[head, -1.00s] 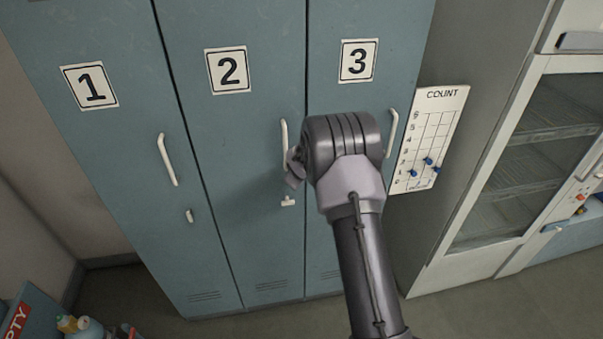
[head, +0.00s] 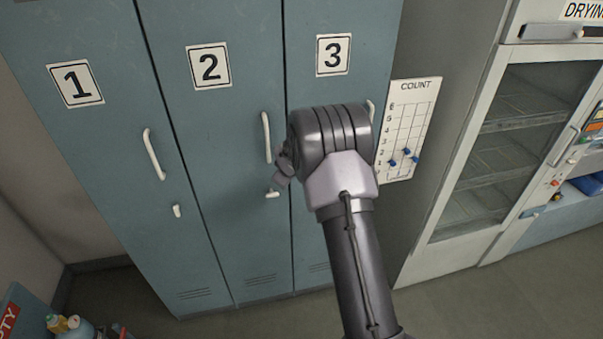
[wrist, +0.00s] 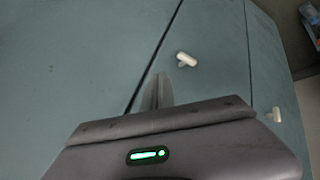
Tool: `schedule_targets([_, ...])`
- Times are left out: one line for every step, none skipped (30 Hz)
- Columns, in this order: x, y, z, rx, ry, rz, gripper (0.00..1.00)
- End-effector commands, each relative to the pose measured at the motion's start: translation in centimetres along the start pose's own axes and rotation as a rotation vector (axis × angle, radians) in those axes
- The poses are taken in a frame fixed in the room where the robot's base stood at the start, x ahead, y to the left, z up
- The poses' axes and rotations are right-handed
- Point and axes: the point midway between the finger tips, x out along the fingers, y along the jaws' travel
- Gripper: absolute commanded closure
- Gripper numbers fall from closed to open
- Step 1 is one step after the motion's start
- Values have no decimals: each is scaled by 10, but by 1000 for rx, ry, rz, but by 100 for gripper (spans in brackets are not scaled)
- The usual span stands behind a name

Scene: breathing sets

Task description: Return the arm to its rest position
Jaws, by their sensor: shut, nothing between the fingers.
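My arm rises from the bottom of the head view in front of the lockers, its dark rounded wrist over locker 3. Only a small part of my gripper shows at the wrist's left side in the head view. In the wrist view my gripper (wrist: 158,90) has its fingers together and empty, pointing at the teal locker doors. A white latch (wrist: 187,60) appears just right of the fingertips there; I cannot tell how near it is.
Lockers 1 (head: 95,150), 2 (head: 215,145) and 3 (head: 335,25) are closed. A COUNT board (head: 408,130) with blue markers hangs on the right side panel. A drying cabinet (head: 415,270) stands at the right. A blue bin (head: 30,315) with bottles is at lower left.

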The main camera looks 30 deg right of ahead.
Motion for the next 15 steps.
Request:
schedule_targets([-18, 10, -1, 3, 0, 2, 100])
schedule_targets([-26, 13, 1, 3, 0, 2, 100])
schedule_targets([-36, 16, 3, 3, -1, 1, 100])
schedule_targets([-42, 19, 5, 3, -2, 1, 100])
schedule_targets([-49, 22, 6, 5, -2, 1, 100])
schedule_targets([-56, 24, 9, 4, -3, 0, 100])
schedule_targets([-60, 26, 10, 3, -2, 1, 100])
schedule_targets([-63, 27, 12, 3, -3, 0, 100])
schedule_targets([-67, 29, 14, 3, -3, 0, 100])
schedule_targets([-70, 30, 14, 3, -3, 0, 100])
schedule_targets([-71, 30, 15, 3, -3, -1, 100])
schedule_targets([-73, 30, 16, 3, -4, -2, 100])
schedule_targets([-74, 30, 17, 2, -4, -2, 100])
schedule_targets([-74, 31, 17, 2, -4, -2, 100])
schedule_targets([-74, 30, 17, 2, -4, -2, 100])
